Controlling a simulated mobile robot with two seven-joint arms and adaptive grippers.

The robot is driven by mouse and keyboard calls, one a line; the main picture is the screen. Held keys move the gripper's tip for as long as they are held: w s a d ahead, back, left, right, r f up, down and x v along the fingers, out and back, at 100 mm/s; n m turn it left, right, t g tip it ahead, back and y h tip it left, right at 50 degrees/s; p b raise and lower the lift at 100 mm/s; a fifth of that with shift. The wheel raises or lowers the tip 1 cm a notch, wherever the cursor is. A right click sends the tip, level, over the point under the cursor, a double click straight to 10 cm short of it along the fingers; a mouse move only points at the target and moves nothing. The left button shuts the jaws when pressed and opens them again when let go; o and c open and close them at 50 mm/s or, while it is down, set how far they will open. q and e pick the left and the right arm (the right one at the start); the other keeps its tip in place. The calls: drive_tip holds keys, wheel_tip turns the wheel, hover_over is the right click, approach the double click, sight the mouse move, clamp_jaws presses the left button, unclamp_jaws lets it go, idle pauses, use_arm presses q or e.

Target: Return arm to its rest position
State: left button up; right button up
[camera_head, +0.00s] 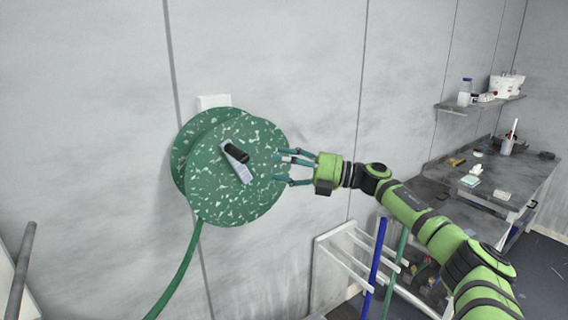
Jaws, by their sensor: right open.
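My right gripper (290,168) is at the end of the green arm that comes in from the lower right. Its fingers are spread and hold nothing that I can see. The fingertips point left and lie at the right edge of a green speckled reel (240,205) on the wall. I cannot tell whether they touch it. The reel has a black and grey crank handle (236,163) on its front face, apart from the gripper. My left gripper does not show.
A green hose (178,273) hangs down from the reel. A white rack (330,268) with a blue pole (374,268) stands below my right arm. A workbench (520,185) and a wall shelf (480,106) with small items are at the right. The wall above the arm is clear.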

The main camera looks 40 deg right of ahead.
drive_tip(key=shift+f, duration=0.1)
idle(0.3)
drive_tip(key=w+f+m+t+h+b, duration=0.25)
drive_tip(key=f+m+h, duration=0.7)
drive_tip(key=f, duration=1.95)
drive_tip(key=s+a+f+m+g+h, duration=0.1)
drive_tip(key=s+a+f+m+g, duration=0.3)
drive_tip(key=f, duration=0.7)
drive_tip(key=s+d+f+m+h, duration=0.1)
drive_tip(key=s+f+m, duration=0.1)
drive_tip(key=s+f, duration=0.7)
drive_tip(key=s+a+f+m+g+h, duration=0.2)
drive_tip(key=s+f+m, duration=0.1)
drive_tip(key=f, duration=1)
drive_tip(key=s+a+f+m+g, duration=0.1)
drive_tip(key=s+a+f+g, duration=0.2)
drive_tip(key=s, duration=0.9)
drive_tip(key=s+a+f+m+g+b, duration=0.1)
drive_tip(key=s+a+f+g, duration=0.2)
drive_tip(key=s+a+f, duration=0.4)
drive_tip(key=s+a+f+m+g+b, duration=0.1)
drive_tip(key=s+a+f+g, duration=0.3)
drive_tip(key=s, duration=1.4)
wheel_tip(320, 180, down, 5)
drive_tip(key=shift+s+a+r+m+y, duration=0.2)
drive_tip(key=shift+s+a+m+y, duration=0.2)
drive_tip(key=shift+a, duration=0.6)
